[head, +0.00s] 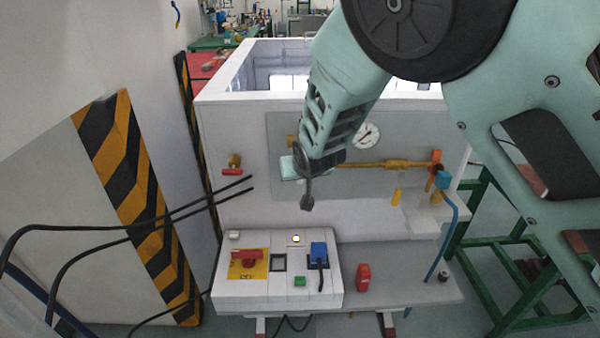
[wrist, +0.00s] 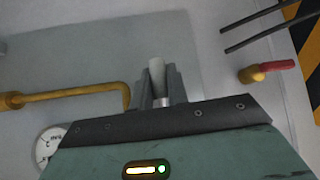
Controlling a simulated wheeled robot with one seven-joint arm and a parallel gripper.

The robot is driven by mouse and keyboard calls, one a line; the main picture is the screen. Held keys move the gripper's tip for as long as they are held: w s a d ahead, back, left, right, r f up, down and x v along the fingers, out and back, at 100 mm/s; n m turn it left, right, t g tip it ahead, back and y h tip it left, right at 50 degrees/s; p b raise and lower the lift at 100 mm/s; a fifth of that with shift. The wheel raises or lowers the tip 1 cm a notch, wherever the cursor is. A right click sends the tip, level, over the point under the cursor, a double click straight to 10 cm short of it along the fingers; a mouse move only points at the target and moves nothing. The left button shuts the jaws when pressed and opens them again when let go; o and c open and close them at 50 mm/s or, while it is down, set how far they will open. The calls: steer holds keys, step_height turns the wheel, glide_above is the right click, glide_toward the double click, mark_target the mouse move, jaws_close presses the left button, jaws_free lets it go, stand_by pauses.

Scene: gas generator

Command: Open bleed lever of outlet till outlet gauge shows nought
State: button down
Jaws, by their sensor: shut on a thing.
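My gripper (wrist: 160,90) is shut on a pale, rod-like lever (wrist: 157,72), which shows between its two dark fingers in the wrist view. In the head view my gripper (head: 307,195) is in front of the grey panel (head: 285,130) and hides the lever. A round white gauge (head: 367,135) is on the panel to the right of my gripper; it is partly cut off by my gripper body in the wrist view (wrist: 47,145). Its reading is too small to tell. A brass pipe (head: 385,164) runs right from behind my gripper.
A red-handled brass valve (head: 233,168) is on the wall left of my gripper. Below is a control box (head: 265,301) with a red switch and blue plug. An orange lever (head: 437,160) and blue hose (head: 450,225) are at the right. Black cables (head: 150,220) reach in from the left.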

steer(key=c, duration=1.4)
jaws_free()
steer(key=shift+o, duration=0.2)
steer(key=p+v, duration=0.1)
steer(key=v, duration=1.6)
steer(key=shift+d+r+p, duration=0.15)
steer(key=shift+r+p, duration=0.1)
steer(key=shift+p, duration=0.05)
steer(key=s+d+f+n+g, duration=0.15)
steer(key=s+f+g, duration=0.35)
steer(key=s, duration=0.5)
steer(key=s+d+r+n+g, duration=0.1)
steer(key=s+d+n+g, duration=0.1)
steer(key=s, duration=0.6)
steer(key=s+d+r+n+g, duration=0.2)
steer(key=s+d, duration=0.2)
steer(key=s, duration=0.5)
steer(key=shift+d+h, duration=0.15)
steer(key=shift+h, duration=0.15)
